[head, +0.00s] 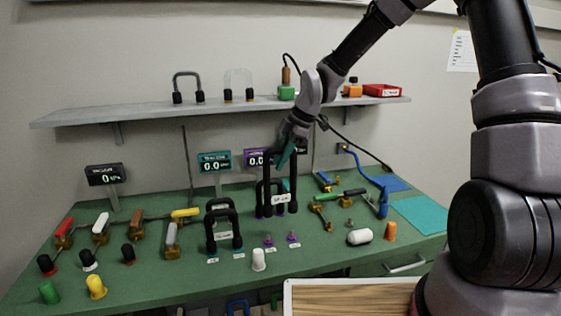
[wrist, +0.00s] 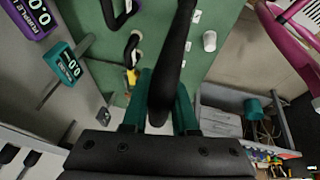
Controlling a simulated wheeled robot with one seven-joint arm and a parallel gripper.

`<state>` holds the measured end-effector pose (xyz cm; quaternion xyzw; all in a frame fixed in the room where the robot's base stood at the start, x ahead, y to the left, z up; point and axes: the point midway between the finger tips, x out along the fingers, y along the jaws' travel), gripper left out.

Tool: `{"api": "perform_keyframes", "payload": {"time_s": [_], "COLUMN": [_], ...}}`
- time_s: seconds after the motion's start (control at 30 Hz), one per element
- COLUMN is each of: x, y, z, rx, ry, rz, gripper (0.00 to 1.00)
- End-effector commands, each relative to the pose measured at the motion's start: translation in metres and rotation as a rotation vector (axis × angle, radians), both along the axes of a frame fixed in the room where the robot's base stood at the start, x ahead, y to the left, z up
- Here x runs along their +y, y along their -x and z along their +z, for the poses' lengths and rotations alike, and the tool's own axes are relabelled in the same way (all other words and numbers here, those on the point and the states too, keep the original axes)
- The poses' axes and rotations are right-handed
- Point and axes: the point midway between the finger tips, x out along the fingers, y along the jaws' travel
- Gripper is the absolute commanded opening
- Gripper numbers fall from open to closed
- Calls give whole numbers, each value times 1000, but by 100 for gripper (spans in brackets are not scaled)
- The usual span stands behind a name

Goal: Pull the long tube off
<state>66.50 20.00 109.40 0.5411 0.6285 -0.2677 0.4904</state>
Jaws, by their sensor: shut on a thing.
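The long tube (head: 294,182) is a tall black inverted U with a white label. My gripper (head: 285,156) is shut on its top, with the teal fingers on either side of it. In the wrist view the tube (wrist: 176,60) runs up from between the fingertips (wrist: 163,85). Both legs hang down upright in the head view. Their lower ends show above two small purple fittings (head: 292,237), with green bench visible between, so the ends look clear of them. A smaller black tube (head: 271,184) shows partly behind the long one.
Another labelled black tube (head: 210,232) stands on the green bench (head: 325,258) to the left. A white cap (head: 258,260) and a white cylinder (head: 360,237) stand or lie near the front. Displays (head: 215,162) and a shelf (head: 140,113) are behind.

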Motion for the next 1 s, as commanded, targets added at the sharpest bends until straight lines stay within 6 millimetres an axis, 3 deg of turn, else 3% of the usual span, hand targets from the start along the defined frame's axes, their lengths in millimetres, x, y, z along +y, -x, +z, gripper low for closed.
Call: {"api": "perform_keyframes", "payload": {"time_s": [1.0], "x": [0], "y": [0], "z": [45], "rx": [-2], "ry": [-1], "rz": [0], "gripper": [0]}}
